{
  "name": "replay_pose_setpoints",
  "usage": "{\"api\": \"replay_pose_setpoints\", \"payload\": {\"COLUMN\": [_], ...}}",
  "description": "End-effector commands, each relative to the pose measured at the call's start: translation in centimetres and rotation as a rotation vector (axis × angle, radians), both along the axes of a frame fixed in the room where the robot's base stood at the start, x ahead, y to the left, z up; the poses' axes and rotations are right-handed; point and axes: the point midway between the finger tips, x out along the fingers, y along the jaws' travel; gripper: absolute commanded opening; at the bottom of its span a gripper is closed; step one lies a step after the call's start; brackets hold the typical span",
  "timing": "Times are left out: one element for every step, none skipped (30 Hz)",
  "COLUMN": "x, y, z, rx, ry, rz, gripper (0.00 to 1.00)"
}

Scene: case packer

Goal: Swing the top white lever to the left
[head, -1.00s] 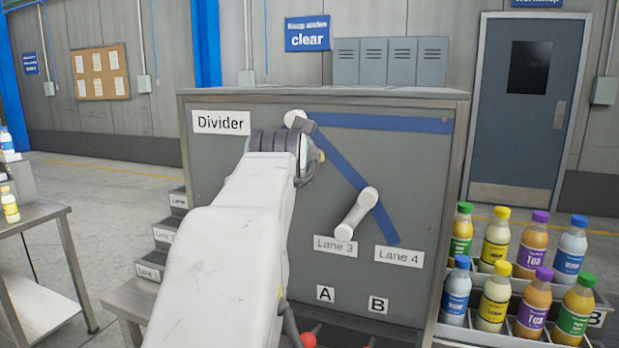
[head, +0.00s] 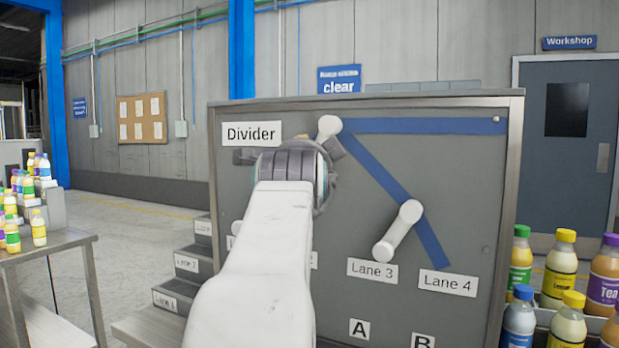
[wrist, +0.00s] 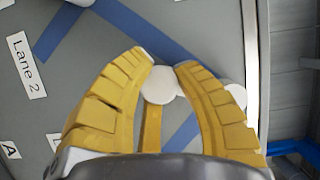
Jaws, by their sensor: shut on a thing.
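The top white lever shows its round pivot end (head: 329,127) near the top of the grey divider panel (head: 460,180). The rest of it is hidden behind my wrist in the head view. In the wrist view, a round white end of the lever (wrist: 160,85) sits between the yellow fingers of my gripper (wrist: 164,66), which are shut on it. Another white round part (wrist: 232,97) shows past the right finger. In the head view my gripper is in front of the panel, below and left of the pivot, its fingertips hidden.
A lower white lever (head: 398,231) slants down-left above the Lane 3 label (head: 373,270). Blue stripes (head: 420,126) mark the panel. Bottles (head: 558,270) stand at the right. A table (head: 60,240) with bottles is at the left.

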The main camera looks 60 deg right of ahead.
Motion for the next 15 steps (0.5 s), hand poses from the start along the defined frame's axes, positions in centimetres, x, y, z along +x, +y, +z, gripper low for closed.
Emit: {"api": "replay_pose_setpoints", "payload": {"x": [-0.08,-0.05,-0.04,-0.02,-0.02,-0.01,0.0,0.0,0.0,0.0,0.0,0.0,0.0,0.01,0.0], "y": [0.04,0.04,0.03,0.03,0.03,0.02,0.02,0.02,0.02,0.02,0.02,0.02,0.02,0.02,0.01], "z": [0.07,0.11,0.16,0.19,0.23,0.27,0.29,0.32,0.35,0.36,0.38,0.39,0.4,0.4,0.41], "rx": [-0.005,-0.004,-0.003,-0.003,-0.003,-0.002,-0.002,-0.002,-0.002,-0.001,-0.002,-0.002,-0.001,-0.002,-0.001], "ry": [-0.019,-0.029,-0.039,-0.046,-0.052,-0.059,-0.064,-0.068,-0.072,-0.073,-0.075,-0.076,-0.077,-0.077,-0.077], "rz": [-0.002,-0.001,-0.001,-0.001,-0.001,-0.001,-0.001,-0.001,0.0,0.0,0.0,0.0,0.0,0.0,0.0], "gripper": [0.0,0.0,0.0,0.0,0.0,0.0,0.0,0.0,0.0,0.0,0.0,0.0,0.0,0.0,0.0]}}
